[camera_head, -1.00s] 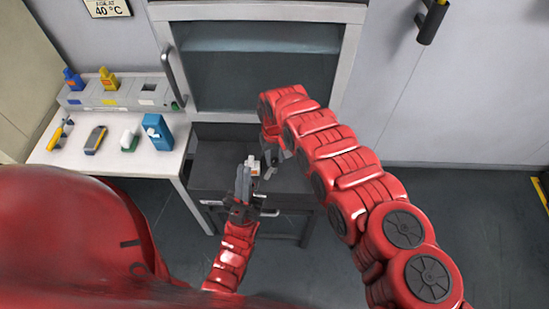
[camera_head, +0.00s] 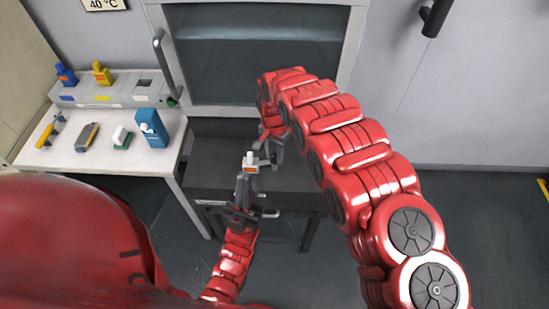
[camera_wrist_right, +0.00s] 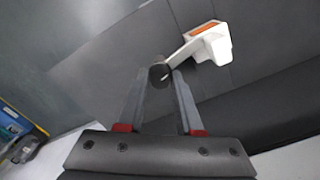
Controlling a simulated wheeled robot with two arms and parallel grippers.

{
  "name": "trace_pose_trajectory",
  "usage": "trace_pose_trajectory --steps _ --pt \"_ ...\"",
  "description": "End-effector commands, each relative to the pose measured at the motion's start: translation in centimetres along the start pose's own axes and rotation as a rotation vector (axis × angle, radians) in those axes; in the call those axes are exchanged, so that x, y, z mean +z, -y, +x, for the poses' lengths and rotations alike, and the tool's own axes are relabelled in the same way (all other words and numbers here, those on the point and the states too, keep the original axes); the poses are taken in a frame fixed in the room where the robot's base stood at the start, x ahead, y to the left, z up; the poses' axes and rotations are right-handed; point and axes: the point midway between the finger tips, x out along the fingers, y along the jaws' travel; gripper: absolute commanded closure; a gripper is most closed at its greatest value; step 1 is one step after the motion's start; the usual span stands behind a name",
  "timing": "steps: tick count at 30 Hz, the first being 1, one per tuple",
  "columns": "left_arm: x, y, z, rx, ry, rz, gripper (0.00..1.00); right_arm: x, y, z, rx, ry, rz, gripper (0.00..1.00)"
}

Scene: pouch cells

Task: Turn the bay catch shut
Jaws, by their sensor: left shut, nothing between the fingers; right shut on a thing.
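My right gripper (camera_head: 271,152) is shut on the dark round end of a white piece with an orange patch (camera_head: 250,160). In the right wrist view, that piece (camera_wrist_right: 208,44) sticks out to the upper right from between my fingertips (camera_wrist_right: 160,76). I cannot tell whether this piece is the bay catch; no other catch stands out. My left gripper (camera_head: 244,182) is shut and empty, just below the white piece in the head view. I cannot tell whether they touch. A dark grey bay or stand (camera_head: 207,172) lies under both grippers.
Behind stands a glass-fronted cabinet (camera_head: 255,65) with a long upright handle (camera_head: 163,62). Grey floor is clear at right.

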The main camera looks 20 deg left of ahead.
Motion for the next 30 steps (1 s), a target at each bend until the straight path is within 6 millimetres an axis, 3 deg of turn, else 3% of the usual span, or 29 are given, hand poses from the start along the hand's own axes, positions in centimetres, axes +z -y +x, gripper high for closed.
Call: trace_pose_trajectory --steps 1,9,29,30 --pt "0.1 0.0 -0.9 0.0 0.0 0.0 1.0 -0.1 0.1 0.3 -0.003 -0.003 0.033 1.0" --pt "0.4 -0.1 -2.4 0.0 0.0 0.0 1.0 -0.2 0.1 0.1 -0.004 -0.003 0.172 1.0" --pt "0.5 -0.1 -2.8 0.0 0.0 0.0 1.0 -0.1 0.1 -0.1 -0.003 -0.003 0.233 1.0" --pt "0.5 -0.1 -2.8 0.0 0.0 0.0 1.0 -0.2 0.1 -0.1 -0.003 -0.003 0.233 0.64"
